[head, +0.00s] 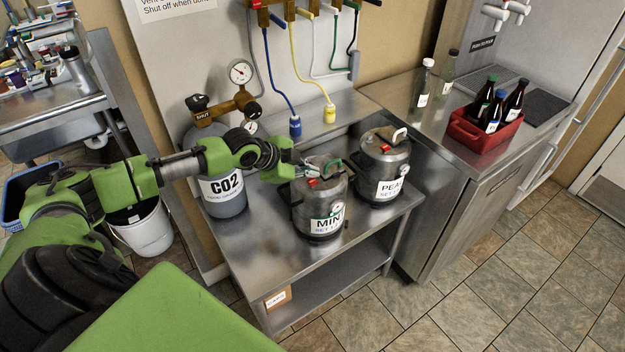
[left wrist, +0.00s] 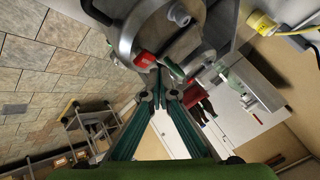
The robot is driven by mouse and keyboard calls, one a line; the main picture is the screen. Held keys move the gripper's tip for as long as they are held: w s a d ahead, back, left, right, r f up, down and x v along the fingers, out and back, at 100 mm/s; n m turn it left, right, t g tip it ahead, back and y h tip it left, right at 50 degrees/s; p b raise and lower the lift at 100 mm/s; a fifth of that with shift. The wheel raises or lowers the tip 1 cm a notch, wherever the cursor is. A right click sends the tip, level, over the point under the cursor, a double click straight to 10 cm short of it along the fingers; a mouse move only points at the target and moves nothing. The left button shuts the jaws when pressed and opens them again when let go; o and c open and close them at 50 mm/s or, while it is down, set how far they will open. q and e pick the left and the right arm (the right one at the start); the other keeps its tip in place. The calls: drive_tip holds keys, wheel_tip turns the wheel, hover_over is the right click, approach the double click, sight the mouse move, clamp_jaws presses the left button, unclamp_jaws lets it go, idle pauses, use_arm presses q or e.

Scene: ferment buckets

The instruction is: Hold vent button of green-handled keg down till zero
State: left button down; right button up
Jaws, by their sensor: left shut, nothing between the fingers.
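The green-handled keg (head: 320,205), labelled MINT, stands on the steel table. Its green handle (head: 333,166) is on top, with a red vent button (head: 312,183) at the left of the lid. A small round gauge (head: 338,208) sits on its side, too small to read. My left gripper (head: 306,172) is shut and empty, its tips at the keg's top beside the handle and button. In the left wrist view the fingertips (left wrist: 163,82) are close to the red button (left wrist: 145,60); I cannot tell if they touch it. My right gripper is not in view.
A second keg (head: 383,170) with a pale handle stands close on the right. A CO2 cylinder (head: 222,190) with gauges stands at the left, below my left arm. Blue (head: 295,126) and yellow (head: 330,113) hose connectors hang behind. A red crate (head: 484,132) holds bottles on the counter.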

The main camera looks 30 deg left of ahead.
sight(311, 182)
use_arm(q)
wheel_tip(311, 182, up, 5)
drive_tip(key=p, duration=0.4)
drive_tip(key=shift+f, duration=0.1)
